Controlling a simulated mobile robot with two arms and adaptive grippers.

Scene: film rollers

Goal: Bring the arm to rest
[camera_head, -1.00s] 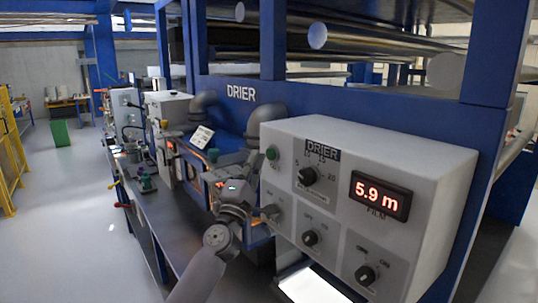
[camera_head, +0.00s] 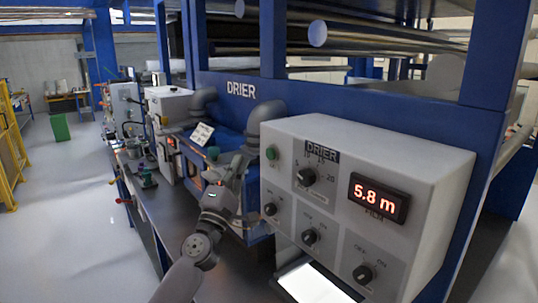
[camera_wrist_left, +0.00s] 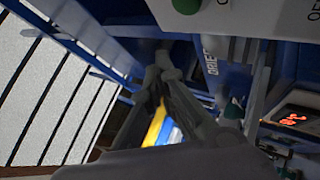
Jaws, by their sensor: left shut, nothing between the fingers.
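My left gripper (camera_head: 228,172) is in front of the blue drier frame, just left of the grey control box (camera_head: 330,190). In the head view it points up and away, apart from the box's knobs. In the left wrist view its fingers (camera_wrist_left: 165,75) come together at the tips, with nothing between them. My right gripper is not in view.
The control box carries a green button (camera_head: 271,153), several black knobs and a red display (camera_head: 379,198) reading 5.8 m. Grey pipes (camera_head: 268,125) rise behind my gripper. A bench with small parts runs away at left. Open floor (camera_head: 60,210) lies between it and the yellow fence (camera_head: 12,150).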

